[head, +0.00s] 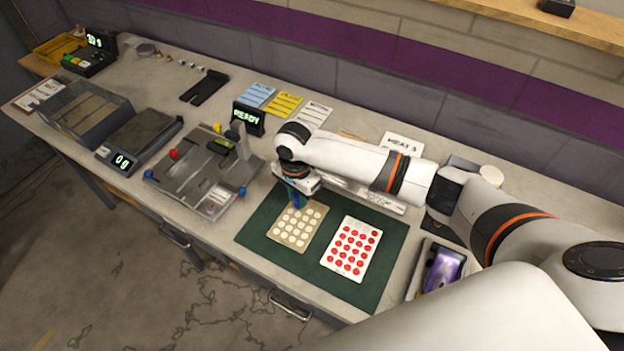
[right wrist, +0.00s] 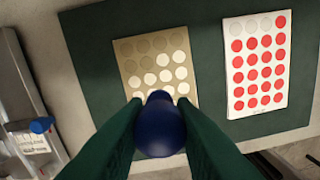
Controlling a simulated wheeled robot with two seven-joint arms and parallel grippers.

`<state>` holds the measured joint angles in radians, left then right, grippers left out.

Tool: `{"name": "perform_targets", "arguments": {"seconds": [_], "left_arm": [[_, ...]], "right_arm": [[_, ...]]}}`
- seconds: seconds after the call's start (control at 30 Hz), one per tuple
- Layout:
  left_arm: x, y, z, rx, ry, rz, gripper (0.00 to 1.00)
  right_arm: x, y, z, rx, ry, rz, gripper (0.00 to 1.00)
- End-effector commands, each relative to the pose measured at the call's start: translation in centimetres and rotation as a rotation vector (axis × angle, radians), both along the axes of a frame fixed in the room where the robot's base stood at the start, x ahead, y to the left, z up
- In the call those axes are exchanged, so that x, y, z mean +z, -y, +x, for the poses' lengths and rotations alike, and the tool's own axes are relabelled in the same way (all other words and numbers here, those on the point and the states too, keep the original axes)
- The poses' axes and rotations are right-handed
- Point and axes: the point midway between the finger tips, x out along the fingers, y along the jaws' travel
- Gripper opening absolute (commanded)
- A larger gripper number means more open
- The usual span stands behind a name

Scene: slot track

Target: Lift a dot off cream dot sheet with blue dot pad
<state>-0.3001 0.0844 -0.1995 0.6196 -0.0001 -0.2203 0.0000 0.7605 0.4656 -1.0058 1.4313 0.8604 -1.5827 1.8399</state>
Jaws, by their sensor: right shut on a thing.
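The cream dot sheet (head: 298,229) is a tan card with rows of round cream dots, lying on a green mat. In the right wrist view the cream dot sheet (right wrist: 154,61) has bare tan circles in its upper rows and cream dots lower down. My right gripper (head: 296,196) is over the sheet's far edge in the head view, shut on the blue dot pad (right wrist: 159,127). The pad's rounded blue end sits between the green fingers and covers part of the sheet's lower edge. I cannot tell whether the pad touches the sheet. My left gripper is not in view.
A white sheet of red dots (head: 351,249) lies right of the cream one on the green mat (head: 262,233). A clear plate with coloured knobs (head: 200,175) is to the left. A purple-topped item (head: 443,270) stands to the right. A READY display (head: 248,119) stands behind.

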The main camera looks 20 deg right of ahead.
Motion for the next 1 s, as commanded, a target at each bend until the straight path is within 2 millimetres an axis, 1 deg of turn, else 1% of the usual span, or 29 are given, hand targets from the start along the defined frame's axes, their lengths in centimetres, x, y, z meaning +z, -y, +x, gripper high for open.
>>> {"name": "perform_targets", "arguments": {"seconds": [0.03,0.1,0.27,0.47,0.8,0.9,1.0], "left_arm": [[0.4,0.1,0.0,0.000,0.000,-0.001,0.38],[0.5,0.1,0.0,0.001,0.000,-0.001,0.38],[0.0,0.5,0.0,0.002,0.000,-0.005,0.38],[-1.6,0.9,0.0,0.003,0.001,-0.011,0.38],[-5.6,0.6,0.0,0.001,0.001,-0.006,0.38],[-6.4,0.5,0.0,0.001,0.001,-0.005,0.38],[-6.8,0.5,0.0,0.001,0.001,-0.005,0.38]], "right_arm": [[0.1,-0.4,-0.1,0.008,-0.001,0.000,0.01],[0.0,-0.6,-0.2,0.016,0.000,-0.001,0.01],[-0.5,-0.8,-0.2,0.021,0.002,-0.001,0.01],[-1.9,-0.8,-0.2,0.022,0.002,-0.001,0.01],[-5.2,-0.7,-0.2,0.020,0.003,-0.001,0.01],[-5.8,-0.7,-0.2,0.020,0.003,-0.001,0.01],[-6.1,-0.7,-0.2,0.020,0.003,-0.001,0.01]]}}
